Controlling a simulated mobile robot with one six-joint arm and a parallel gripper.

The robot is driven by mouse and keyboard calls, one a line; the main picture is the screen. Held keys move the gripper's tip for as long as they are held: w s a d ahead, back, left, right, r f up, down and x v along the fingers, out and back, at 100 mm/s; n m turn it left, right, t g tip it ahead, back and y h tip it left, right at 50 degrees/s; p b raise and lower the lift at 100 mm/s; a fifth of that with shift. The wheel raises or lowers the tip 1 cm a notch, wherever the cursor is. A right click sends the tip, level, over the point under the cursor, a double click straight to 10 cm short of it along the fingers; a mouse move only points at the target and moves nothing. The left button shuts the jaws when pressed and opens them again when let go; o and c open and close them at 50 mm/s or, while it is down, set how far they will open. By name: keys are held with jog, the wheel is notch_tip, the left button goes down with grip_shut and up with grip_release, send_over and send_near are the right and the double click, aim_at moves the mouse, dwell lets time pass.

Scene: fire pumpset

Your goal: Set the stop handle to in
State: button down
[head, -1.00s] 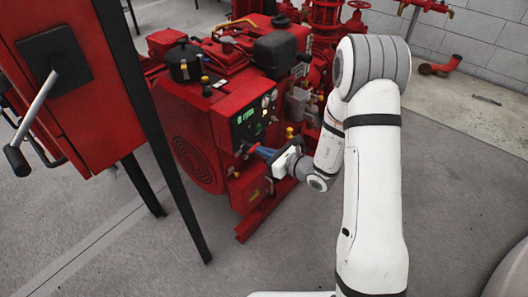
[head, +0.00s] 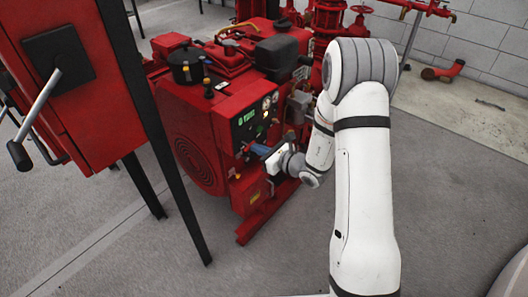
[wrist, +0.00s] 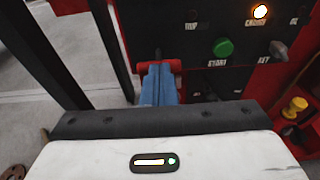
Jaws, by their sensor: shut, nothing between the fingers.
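The red pumpset engine (head: 195,135) carries a black control panel (head: 252,118), which fills the upper right of the wrist view (wrist: 240,30). A red crossbar, apparently the stop handle (wrist: 176,66), shows on both sides of my fingertips in the wrist view, with a dark rod behind it. Its middle is hidden by my fingers, and I cannot tell its in or out setting. My gripper (wrist: 158,72) has blue fingers, shut with nothing between them. The fingertips are at the crossbar, touching or very close. In the head view my gripper (head: 254,148) is at the panel's lower edge.
A green start button (wrist: 223,48), a key switch (wrist: 279,50) and a lit lamp (wrist: 260,11) sit on the panel. A yellow knob (wrist: 295,106) is at right. A red cabinet (head: 85,110) on black legs stands left. Open floor lies in front.

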jog(key=p+v, duration=0.2)
jog(key=v, duration=1.2)
jog(key=s+a+r+n+g+h+p, duration=0.1)
jog(key=s+a+r+n+g+p, duration=0.3)
jog(key=s+r+n, duration=0.5)
jog(key=s+a+r+n+g+p, duration=0.3)
jog(key=s+r+n+g+p, duration=0.3)
jog(key=r, duration=0.4)
jog(key=s+d+r+n+t+h+p, duration=0.1)
jog(key=d+r+n+h+p, duration=0.3)
jog(key=r, duration=0.4)
jog(key=s+d+r+n+t+h+p, duration=0.1)
jog(key=s+d+r+n+h+p, duration=0.3)
jog(key=d+r+n+h+p, duration=0.1)
notch_tip(320, 180, up, 3)
jog(key=shift+d+f+n+h, duration=0.1)
jog(key=shift+d+n+h, duration=0.8)
jog(key=shift+d+n, duration=0.25)
jog(key=shift+s+a, duration=0.1)
jog(key=shift+a, duration=0.05)
